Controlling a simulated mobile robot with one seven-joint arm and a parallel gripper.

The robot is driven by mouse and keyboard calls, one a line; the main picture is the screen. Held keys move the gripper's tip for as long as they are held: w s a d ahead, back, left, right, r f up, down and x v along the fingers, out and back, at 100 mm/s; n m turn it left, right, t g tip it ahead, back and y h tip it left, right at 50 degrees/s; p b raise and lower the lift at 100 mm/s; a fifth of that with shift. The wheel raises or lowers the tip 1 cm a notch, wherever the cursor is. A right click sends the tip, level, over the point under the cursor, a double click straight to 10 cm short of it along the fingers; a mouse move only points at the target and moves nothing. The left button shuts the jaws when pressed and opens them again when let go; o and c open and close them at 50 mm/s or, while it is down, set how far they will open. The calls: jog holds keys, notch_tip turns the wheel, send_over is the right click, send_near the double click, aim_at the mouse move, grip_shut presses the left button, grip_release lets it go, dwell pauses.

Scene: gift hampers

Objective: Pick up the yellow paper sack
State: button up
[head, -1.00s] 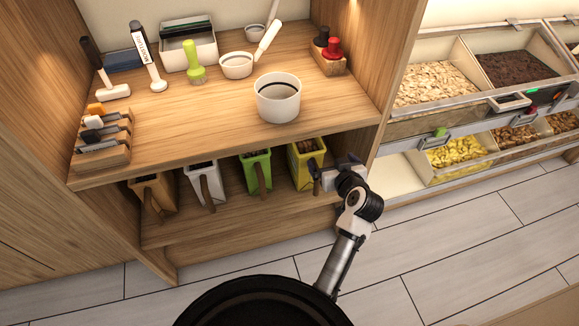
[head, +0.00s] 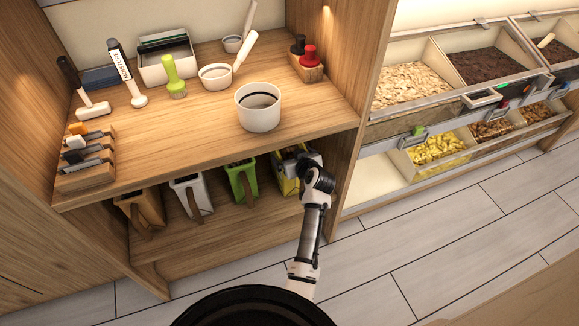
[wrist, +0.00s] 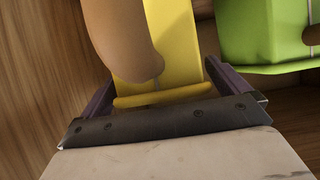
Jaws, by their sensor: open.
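The yellow paper sack (head: 284,186) stands on the lower shelf, at the right end of a row of sacks. My gripper (head: 304,160) is at its upper right side and hides part of it in the head view. In the wrist view the yellow sack (wrist: 175,45) lies between the two open fingers of my gripper (wrist: 160,95). A brown rounded part (wrist: 122,40) covers the left of the sack's face. I cannot tell whether the fingers touch the sack.
A green sack (head: 242,180) stands beside the yellow one, then a white sack (head: 191,196) and a brown sack (head: 141,208). The upper shelf board (head: 200,150) lies just above, with a white tub (head: 258,108). A wooden side panel (head: 345,165) stands close on the right.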

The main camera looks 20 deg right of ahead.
jog(key=shift+x, duration=1.15)
jog(key=c, duration=2)
jog(key=shift+r, duration=0.25)
jog(key=shift+c, duration=0.3)
